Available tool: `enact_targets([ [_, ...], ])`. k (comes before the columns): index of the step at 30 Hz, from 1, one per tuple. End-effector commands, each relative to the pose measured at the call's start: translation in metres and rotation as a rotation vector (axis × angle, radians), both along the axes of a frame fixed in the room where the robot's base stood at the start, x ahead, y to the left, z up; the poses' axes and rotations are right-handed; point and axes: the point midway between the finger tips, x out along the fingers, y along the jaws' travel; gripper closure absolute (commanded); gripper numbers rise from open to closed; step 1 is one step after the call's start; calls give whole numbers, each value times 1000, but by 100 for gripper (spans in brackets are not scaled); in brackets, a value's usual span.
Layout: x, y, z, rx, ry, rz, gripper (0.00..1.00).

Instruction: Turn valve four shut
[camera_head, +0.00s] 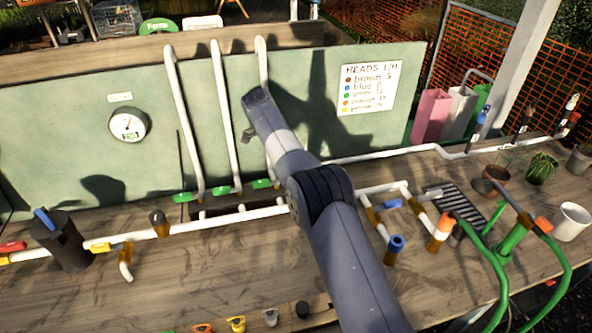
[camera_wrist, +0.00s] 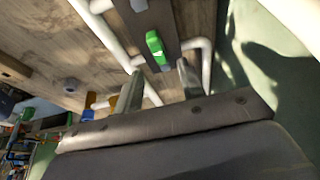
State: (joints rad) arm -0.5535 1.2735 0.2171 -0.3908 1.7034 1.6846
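Several green valve handles sit in a row at the feet of the white riser pipes. In the head view I see the left one (camera_head: 183,197), the middle one (camera_head: 221,190) and the right one (camera_head: 262,183); my arm hides what lies just right of them. No valve number is readable. In the wrist view one green handle (camera_wrist: 156,46) lies beyond my gripper (camera_wrist: 160,88), roughly ahead of the gap between its fingertips. The fingers are apart with nothing between them. In the head view my gripper (camera_head: 248,135) hangs in front of the green panel, partly hidden by the wrist.
A white pipe (camera_head: 220,217) runs along the wooden bench. A black cylinder (camera_head: 63,243) stands at left, a drain grate (camera_head: 455,205) and green hoses (camera_head: 490,260) at right. A gauge (camera_head: 128,124) and a sign (camera_head: 370,88) are on the panel.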

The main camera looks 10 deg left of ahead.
Motion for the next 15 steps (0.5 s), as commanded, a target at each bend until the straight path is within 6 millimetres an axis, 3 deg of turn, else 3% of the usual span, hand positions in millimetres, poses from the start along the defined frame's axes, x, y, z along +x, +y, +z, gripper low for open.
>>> enact_targets([
  [7,-5,13,38,0,0,0,62],
  [15,-8,19,50,-2,1,-1,62],
])
